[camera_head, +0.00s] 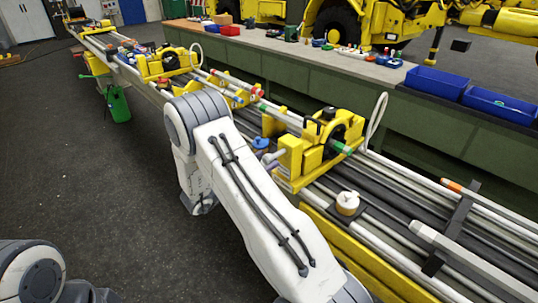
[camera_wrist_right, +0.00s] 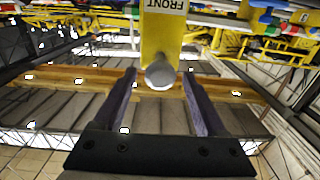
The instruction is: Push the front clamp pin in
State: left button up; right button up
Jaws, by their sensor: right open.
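The front clamp (camera_head: 293,160) is a yellow block on the pipe rack, right of my right arm in the head view. Its pin (camera_head: 269,158) is a light rod with a rounded end, sticking out on the left side. In the right wrist view the yellow clamp (camera_wrist_right: 162,30) carries an upside-down FRONT label, and the pin's round grey end (camera_wrist_right: 160,75) faces the camera. My right gripper (camera_wrist_right: 159,76) is open, one finger on each side of the pin end, with gaps showing. My arm hides this gripper in the head view. My left gripper is out of view.
A second yellow clamp (camera_head: 165,64) sits farther along the rack. A white-topped container (camera_head: 347,203) and a blue-capped one (camera_head: 260,144) are near the front clamp. A green workbench (camera_head: 310,84) with blue bins (camera_head: 437,82) runs behind. The floor (camera_head: 90,190) at left is open.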

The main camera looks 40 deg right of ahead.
aim_at(282, 151)
jog(key=shift+w+d, duration=0.1)
jog(key=shift+d, duration=0.95)
jog(key=shift+c, duration=0.3)
grip_shut()
dwell(0.4)
